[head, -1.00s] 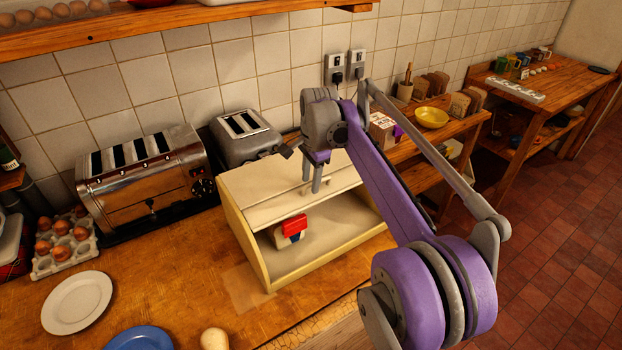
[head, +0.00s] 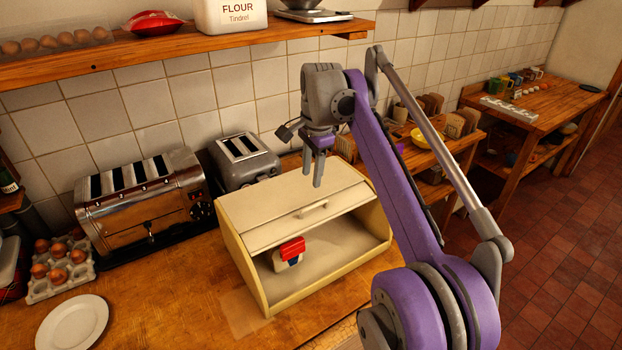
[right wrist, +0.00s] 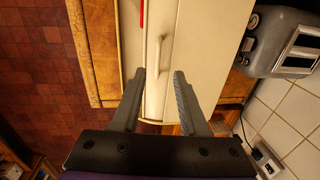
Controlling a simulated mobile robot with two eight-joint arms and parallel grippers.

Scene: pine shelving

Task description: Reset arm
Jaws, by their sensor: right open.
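My right gripper (head: 313,171) hangs in the air above the cream bread box (head: 251,285), fingers pointing down. In the right wrist view its two fingers (right wrist: 160,95) are apart with nothing between them. The bread box lid (head: 280,217) is partly raised, leaving the front lower part open. The lid handle (head: 314,210) is below the gripper and apart from it; it also shows in the right wrist view (right wrist: 158,55). A small red, white and blue item (head: 289,254) sits inside the box. My left gripper is not in view.
A chrome toaster (head: 140,200) and a grey toaster (head: 245,162) stand behind and left of the box. An egg tray (head: 62,290) and a white plate (head: 72,325) are at left. A shelf (head: 180,54) with flour overhangs the counter. A yellow bowl (head: 427,138) is at right.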

